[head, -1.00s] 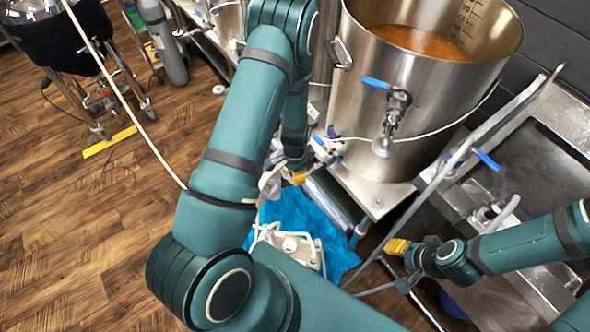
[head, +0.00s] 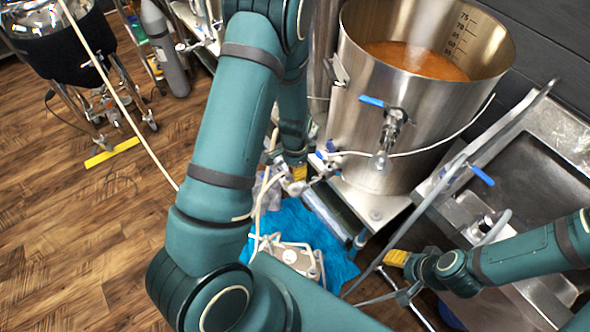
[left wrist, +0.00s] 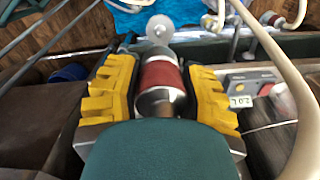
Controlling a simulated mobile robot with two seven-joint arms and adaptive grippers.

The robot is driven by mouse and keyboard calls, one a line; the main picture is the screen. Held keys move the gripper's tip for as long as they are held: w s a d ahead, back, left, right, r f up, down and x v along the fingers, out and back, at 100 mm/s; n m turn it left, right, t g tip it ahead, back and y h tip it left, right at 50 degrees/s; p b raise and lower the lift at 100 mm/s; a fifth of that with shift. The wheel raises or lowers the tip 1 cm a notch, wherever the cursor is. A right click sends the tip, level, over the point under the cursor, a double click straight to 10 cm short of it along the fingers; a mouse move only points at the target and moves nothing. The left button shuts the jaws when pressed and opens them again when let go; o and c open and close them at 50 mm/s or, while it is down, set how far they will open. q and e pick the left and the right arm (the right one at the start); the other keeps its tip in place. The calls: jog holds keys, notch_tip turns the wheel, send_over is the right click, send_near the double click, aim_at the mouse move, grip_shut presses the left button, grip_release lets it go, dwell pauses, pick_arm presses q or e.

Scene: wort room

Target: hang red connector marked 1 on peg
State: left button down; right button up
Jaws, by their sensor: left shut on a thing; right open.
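My left gripper (left wrist: 160,98) is shut on a metal connector with a red band (left wrist: 160,75), its yellow finger pads on both sides of it. I cannot read a number on the connector. In the head view the left gripper (head: 299,173) hangs low in front of the kettle stand, and the connector is too small there to make out surely. My right gripper (head: 396,275) is open and empty, at the lower right in front of the sink. I cannot pick out the peg in either view.
A steel kettle (head: 400,135) with amber liquid and a blue-handled valve (head: 385,103) stands behind the left gripper. A blue cloth (head: 335,262) with a pale framed device (head: 292,258) lies below. A pale hose (left wrist: 262,35) crosses beside the left gripper.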

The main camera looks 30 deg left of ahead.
pick_arm(q)
jog(key=shift+r, duration=0.1)
jog(key=shift+r+p, duration=1.75)
jog(key=shift+r, duration=0.4)
